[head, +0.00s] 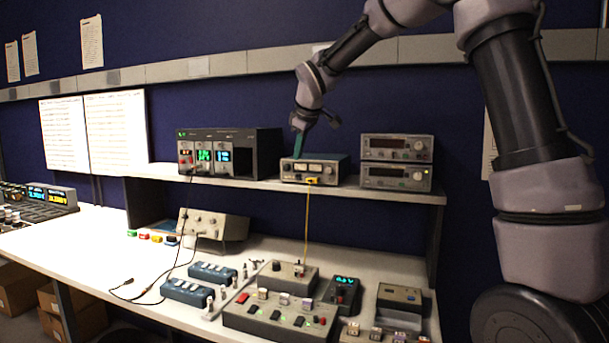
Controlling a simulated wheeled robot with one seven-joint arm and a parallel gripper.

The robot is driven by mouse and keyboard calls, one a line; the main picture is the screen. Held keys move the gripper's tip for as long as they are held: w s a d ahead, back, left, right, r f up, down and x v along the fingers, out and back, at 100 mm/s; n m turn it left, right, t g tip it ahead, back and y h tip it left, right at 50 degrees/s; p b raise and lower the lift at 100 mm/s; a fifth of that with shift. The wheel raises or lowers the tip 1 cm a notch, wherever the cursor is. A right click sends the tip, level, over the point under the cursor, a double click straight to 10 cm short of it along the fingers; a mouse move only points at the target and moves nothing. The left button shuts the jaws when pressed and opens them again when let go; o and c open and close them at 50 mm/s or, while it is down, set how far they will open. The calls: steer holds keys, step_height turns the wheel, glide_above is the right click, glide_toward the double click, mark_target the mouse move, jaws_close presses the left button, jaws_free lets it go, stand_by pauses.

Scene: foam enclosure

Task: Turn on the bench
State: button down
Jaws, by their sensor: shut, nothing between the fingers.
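The bench (262,246) is a long pale worktop with a raised shelf (262,182) carrying instruments. A teal-topped instrument (314,170) with two dials and a yellow plug stands mid-shelf. My gripper (298,152) points down at its top left edge. It is shut and holds nothing; whether it touches the case I cannot tell. Left of it, a dark power supply unit (228,152) shows lit red, green and blue displays. On the worktop, a grey control box (278,312) bears a red rocker, black switches and small green lights.
Two stacked grey instruments (396,162) stand right of the teal one. A sloped beige box (213,227), blue blocks (212,272) and a small meter (342,292) crowd the worktop. A yellow cable (306,225) hangs from the shelf. The worktop's left part is clearer, with black leads.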

mark_target(297, 178)
steer(key=w+f, duration=0.8)
steer(key=shift+w+a+f, duration=0.15)
steer(key=shift+w+f, duration=0.15)
steer(key=shift+w, duration=0.3)
steer(key=shift+f, duration=0.1)
steer(key=shift+w+d, duration=0.2)
steer(key=shift+d, duration=0.05)
steer(key=shift+r, duration=0.85)
